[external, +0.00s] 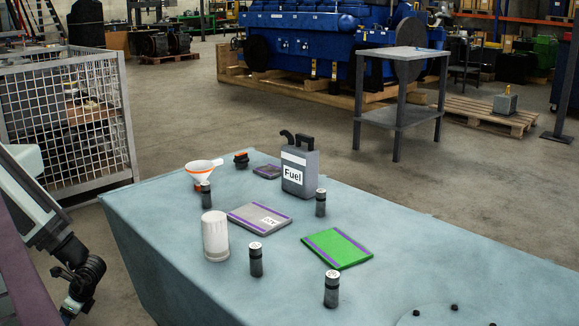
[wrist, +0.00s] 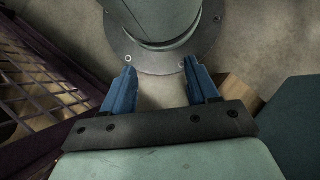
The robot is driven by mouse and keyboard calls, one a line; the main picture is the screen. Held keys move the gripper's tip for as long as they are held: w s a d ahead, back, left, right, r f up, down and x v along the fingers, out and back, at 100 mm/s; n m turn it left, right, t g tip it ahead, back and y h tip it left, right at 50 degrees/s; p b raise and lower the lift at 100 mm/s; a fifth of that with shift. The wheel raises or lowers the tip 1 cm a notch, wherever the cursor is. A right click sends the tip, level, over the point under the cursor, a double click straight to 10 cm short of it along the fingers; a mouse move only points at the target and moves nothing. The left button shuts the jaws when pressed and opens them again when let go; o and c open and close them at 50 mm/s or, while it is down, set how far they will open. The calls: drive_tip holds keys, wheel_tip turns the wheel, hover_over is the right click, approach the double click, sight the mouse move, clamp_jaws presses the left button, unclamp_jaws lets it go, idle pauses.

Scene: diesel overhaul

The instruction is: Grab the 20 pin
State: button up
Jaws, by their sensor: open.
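Several dark cylindrical pins with pale marked tops stand upright on the table (external: 430,262) in the external view. One pin (external: 256,261) is near the white cylinder, one (external: 331,290) is at the front, one (external: 320,203) is by the fuel can, and one (external: 205,195) is below the funnel. The top markings are too small to read, so I cannot tell which is the 20 pin. My gripper (wrist: 160,80) is open and empty in the wrist view, pointing down towards my base. In the external view it is low at the left, off the table and away from the pins.
A mesh cage (external: 65,125) stands left. The table's right side is mostly clear.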

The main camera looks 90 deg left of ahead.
drive_tip(key=w+r+n+t+h, duration=0.3)
drive_tip(key=w+r+n+t, duration=0.1)
drive_tip(key=w+r, duration=2.25)
wheel_tip(320, 180, up, 14)
drive_tip(key=n+t+y, duration=0.3)
hover_over(203, 184)
wheel_tip(203, 184, down, 8)
drive_tip(key=shift+f, duration=0.15)
drive_tip(key=shift+w+a+f, duration=0.1)
drive_tip(key=shift+w+f, duration=0.05)
drive_tip(key=shift+f, duration=1.2)
drive_tip(key=shift+w+a+f, duration=0.1)
drive_tip(key=shift+f, duration=1.2)
drive_tip(key=shift+c, duration=0.2)
